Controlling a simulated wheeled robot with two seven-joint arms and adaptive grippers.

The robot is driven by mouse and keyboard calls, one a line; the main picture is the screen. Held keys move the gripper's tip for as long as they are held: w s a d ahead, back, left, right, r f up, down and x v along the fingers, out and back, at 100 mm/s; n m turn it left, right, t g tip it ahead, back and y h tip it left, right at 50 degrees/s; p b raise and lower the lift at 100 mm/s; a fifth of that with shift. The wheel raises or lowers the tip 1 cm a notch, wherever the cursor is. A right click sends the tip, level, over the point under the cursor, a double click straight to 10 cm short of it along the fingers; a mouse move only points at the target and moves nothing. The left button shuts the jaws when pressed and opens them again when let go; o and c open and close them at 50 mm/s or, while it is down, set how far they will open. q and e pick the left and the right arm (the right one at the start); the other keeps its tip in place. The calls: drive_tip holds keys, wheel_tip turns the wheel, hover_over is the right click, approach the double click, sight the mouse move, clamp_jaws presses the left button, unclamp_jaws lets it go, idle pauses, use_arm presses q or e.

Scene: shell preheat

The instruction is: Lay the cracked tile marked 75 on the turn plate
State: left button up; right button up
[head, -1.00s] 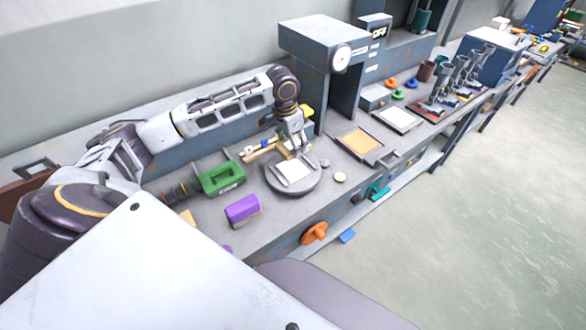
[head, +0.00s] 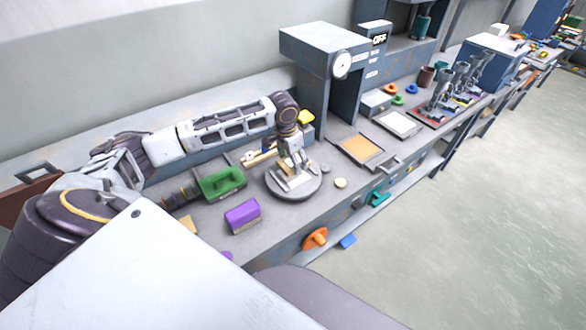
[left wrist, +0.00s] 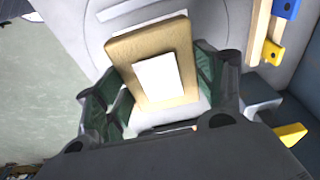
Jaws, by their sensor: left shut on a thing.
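My left gripper (head: 292,178) points down over the round grey turn plate (head: 275,190). In the left wrist view, the gripper's green-padded fingers (left wrist: 158,78) are shut on a tan tile (left wrist: 128,52) with a blank-looking pale patch; no number or crack is legible. The turn plate (left wrist: 103,28) lies behind the tile, with a pale square pad on it. Whether the tile touches the pad I cannot tell. My right gripper is not in view.
A wooden rack (head: 256,158) stands beside the plate. A green holder (head: 221,184) and a purple block (head: 242,215) lie to its left. A tall grey press (head: 313,75) stands behind right, with an orange-topped tray (head: 360,147) by it. A small cream disc (head: 340,183) lies right of the plate.

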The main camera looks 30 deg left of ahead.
sight(289, 163)
use_arm(q)
drive_tip(key=shift+f, duration=2.3)
drive_tip(key=o, duration=1.2)
drive_tip(key=shift+f, duration=0.1)
drive_tip(key=r, duration=0.4)
drive_tip(key=s+r, duration=0.1)
drive_tip(key=r, duration=0.7)
drive_tip(key=shift+s+a, duration=0.3)
drive_tip(key=shift+a, duration=0.05)
